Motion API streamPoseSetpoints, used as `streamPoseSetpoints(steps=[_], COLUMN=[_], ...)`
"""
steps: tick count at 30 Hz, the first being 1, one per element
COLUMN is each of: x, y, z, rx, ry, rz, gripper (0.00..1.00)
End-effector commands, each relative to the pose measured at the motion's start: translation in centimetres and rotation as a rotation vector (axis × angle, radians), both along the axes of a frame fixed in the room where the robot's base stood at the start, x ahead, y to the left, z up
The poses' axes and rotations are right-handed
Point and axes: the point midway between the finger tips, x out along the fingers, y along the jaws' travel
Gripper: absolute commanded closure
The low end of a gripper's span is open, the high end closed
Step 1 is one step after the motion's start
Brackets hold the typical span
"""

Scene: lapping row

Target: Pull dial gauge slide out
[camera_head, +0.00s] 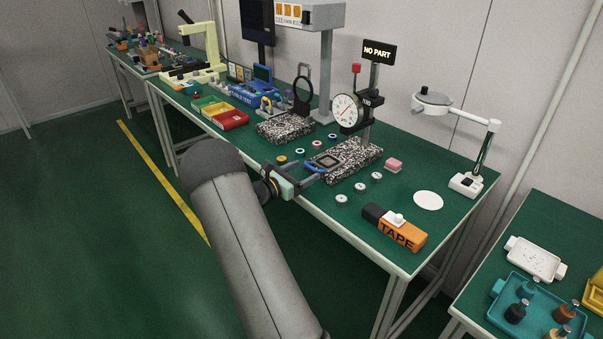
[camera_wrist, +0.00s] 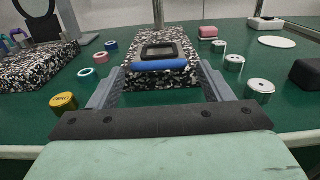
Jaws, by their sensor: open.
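The dial gauge (camera_head: 346,110) stands on a post over a black-and-white speckled base (camera_head: 358,160). Its slide (camera_head: 328,161) is a dark frame lying on the base's front part. In the wrist view the slide (camera_wrist: 158,50) shows a blue front bar (camera_wrist: 160,66) facing me. My gripper (camera_head: 313,172) is at the bench's front edge, before the slide. In the wrist view its two grey fingers (camera_wrist: 160,78) are spread wide, to the left and right of the blue bar. I see no contact between them.
Small metal cylinders (camera_wrist: 234,63) stand to the right, and a gold one (camera_wrist: 63,103) is left of the fingers. A pink block (camera_head: 394,165) lies beside the base. A tape box (camera_head: 398,232) and white disc (camera_head: 428,200) are farther right. A lit "NO PART" sign (camera_head: 378,52) hangs above.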

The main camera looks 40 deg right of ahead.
Motion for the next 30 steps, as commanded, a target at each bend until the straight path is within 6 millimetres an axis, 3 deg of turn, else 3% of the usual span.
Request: streamPoseSetpoints(steps=[8, 21, 30], x=[0.2, 0.5, 0.5], y=[1.7, 12.1, 16.7], z=[0.0, 0.0, 0.0], rx=[0.000, 0.000, 0.000], ry=[-0.001, 0.001, 0.000], rz=[0.002, 0.005, 0.001], gripper=[0.27, 0.27, 0.27])
